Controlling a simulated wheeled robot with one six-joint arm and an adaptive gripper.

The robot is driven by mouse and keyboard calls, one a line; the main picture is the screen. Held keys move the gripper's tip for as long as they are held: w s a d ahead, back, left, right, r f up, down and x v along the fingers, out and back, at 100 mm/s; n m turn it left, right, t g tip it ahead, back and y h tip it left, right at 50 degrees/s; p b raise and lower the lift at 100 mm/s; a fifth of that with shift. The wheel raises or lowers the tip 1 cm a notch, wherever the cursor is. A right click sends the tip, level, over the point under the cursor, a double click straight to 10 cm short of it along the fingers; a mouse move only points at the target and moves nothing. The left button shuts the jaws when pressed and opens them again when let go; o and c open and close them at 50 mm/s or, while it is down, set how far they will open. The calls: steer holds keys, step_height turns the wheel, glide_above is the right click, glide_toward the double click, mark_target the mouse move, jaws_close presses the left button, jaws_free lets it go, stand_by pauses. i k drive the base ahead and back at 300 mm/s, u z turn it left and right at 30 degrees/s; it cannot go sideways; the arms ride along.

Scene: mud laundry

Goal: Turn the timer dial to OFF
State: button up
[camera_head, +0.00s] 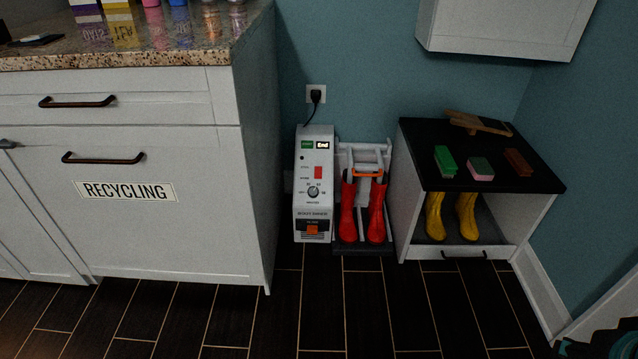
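The timer dial (313,192) is a small dark round knob on the front panel of the white boot dryer unit (302,220). Small markings surround it, but its pointer position is too small to read. Above the dial are a red switch (318,172), a green label (307,145) and a lit display (322,145) that seems to read "End". An orange part (312,230) sits low on the front. Red boots (347,215) stand upright on the rack beside the unit.
A white recycling cabinet (200,220) stands close on the dryer's left. A low black-topped bench (420,165) with brushes on top and yellow boots (435,215) inside stands right. A plugged cord (315,97) hangs behind the dryer. The dark tiled floor (370,300) in front is clear.

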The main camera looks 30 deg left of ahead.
mark_target(313, 191)
steer(key=u, duration=0.75)
steer(key=i, duration=0.85)
steer(key=u, duration=0.95)
